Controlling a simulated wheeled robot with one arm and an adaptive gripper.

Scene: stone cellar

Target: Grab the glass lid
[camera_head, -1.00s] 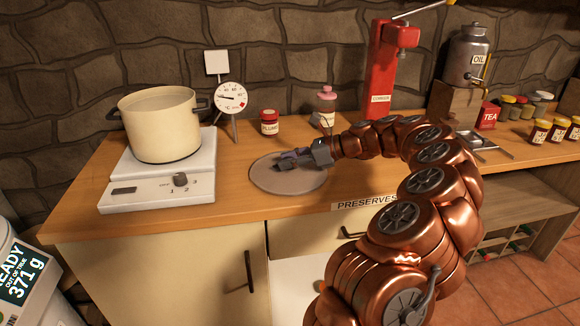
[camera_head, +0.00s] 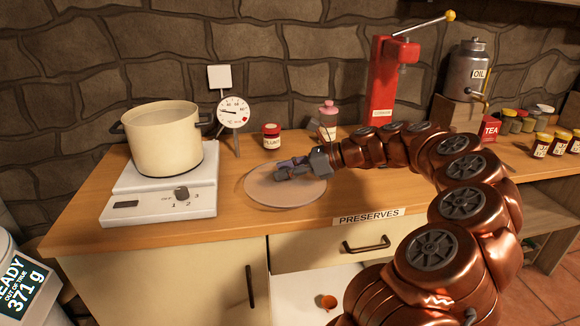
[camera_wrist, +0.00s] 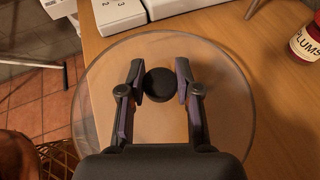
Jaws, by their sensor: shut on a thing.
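The glass lid (camera_head: 262,190) is a clear round disc at the front of the wooden counter, right of the hot plate. In the wrist view the lid (camera_wrist: 105,95) spreads out below my gripper, with its round black knob (camera_wrist: 160,84) in the middle. My gripper (camera_head: 284,168) is low over the lid in the head view. In the wrist view the fingers of my gripper (camera_wrist: 158,76) are shut on the knob, one on each side. The knob is hidden by the fingers in the head view. I cannot tell whether the lid is clear of the counter.
A cream pot (camera_head: 163,142) stands on the white hot plate (camera_head: 160,208) at left. Behind the lid are a dial thermometer (camera_head: 233,112), a red jar (camera_head: 271,137) and a pink-topped bottle (camera_head: 327,120). A red press (camera_head: 388,85) stands farther right. A drawer (camera_head: 345,245) is below.

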